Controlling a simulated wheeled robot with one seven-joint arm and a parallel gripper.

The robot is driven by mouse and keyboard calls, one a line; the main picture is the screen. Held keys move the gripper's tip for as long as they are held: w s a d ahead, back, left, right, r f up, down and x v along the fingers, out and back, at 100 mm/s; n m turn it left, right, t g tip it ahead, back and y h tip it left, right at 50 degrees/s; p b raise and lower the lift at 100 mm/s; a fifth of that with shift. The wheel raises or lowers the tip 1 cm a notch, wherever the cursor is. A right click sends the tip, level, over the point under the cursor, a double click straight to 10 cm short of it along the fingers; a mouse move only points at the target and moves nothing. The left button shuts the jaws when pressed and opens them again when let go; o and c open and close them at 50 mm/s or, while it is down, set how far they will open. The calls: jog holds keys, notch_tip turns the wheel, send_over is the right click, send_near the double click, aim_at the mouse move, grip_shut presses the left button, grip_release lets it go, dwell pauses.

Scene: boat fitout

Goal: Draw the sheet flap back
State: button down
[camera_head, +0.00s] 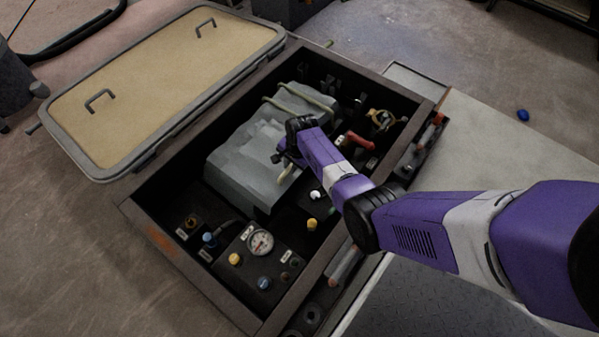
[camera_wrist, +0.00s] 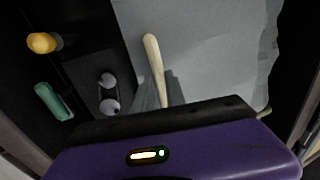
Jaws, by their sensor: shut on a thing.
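A grey sheet (camera_head: 245,150) lies draped over a bulky shape inside the dark open locker; it also fills the upper right of the wrist view (camera_wrist: 215,50). My gripper (camera_head: 286,161) is over the right side of the sheet, reaching in from the right. In the wrist view its fingertips (camera_wrist: 160,98) are shut on a cream bar (camera_wrist: 153,62) that runs out over the sheet. How the bar joins the flap is hidden. What lies under the sheet is hidden.
The locker rim (camera_head: 165,240) surrounds the sheet. A tan lid (camera_head: 165,85) with two handles lies open at the left. A gauge (camera_head: 260,243), coloured knobs and a red handle (camera_head: 360,141) stand close around the sheet. Two cream rods (camera_head: 305,97) cross its far end.

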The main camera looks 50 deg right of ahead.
jog(key=shift+w, duration=1.15)
jog(key=c, duration=1.4)
grip_release()
jog(key=shift+o, duration=0.2)
jog(key=r+p, duration=0.1)
jog(key=r, duration=0.1)
jog(key=s+r+p, duration=0.1)
jog(key=r+p, duration=0.1)
jog(key=r, duration=0.1)
jog(key=r+p, duration=0.2)
jog(key=shift+s+r, duration=0.3)
jog(key=shift+r, duration=0.05)
